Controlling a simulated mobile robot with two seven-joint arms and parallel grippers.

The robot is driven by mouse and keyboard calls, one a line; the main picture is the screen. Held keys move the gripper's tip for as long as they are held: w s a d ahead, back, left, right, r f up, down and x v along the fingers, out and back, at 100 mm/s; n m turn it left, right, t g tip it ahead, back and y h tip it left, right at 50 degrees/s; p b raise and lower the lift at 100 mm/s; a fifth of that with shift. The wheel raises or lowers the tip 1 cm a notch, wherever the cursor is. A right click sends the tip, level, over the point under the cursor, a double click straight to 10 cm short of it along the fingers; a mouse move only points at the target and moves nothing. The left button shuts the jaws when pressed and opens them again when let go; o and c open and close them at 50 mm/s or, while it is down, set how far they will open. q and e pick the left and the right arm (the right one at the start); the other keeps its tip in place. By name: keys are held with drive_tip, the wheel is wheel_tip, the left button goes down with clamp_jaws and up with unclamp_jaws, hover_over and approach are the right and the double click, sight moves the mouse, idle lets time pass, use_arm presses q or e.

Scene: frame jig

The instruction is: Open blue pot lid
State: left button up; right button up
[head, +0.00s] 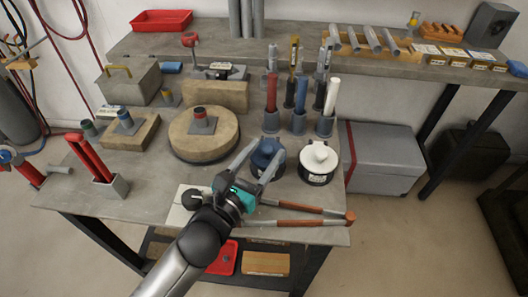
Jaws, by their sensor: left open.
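The blue pot (267,153) stands near the right front of the grey workbench, with its blue lid on top. My left gripper (262,166) reaches in from the lower left. Its two fingers are spread apart around the near side of the blue pot, and they hide part of it. I cannot tell whether the fingers touch the lid. A pot with a white lid (319,157) stands just to the right of the blue one. My right gripper does not show.
Red-handled tongs (305,222) lie along the front edge. A round wooden block (206,136) stands to the left, and upright tools in holders (297,122) stand behind the pots. A grey box (384,157) is right of the bench.

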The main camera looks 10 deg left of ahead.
use_arm(q)
drive_tip(key=shift+w+d, duration=0.1)
drive_tip(key=shift+w, duration=0.05)
clamp_jaws()
idle(0.5)
idle(0.9)
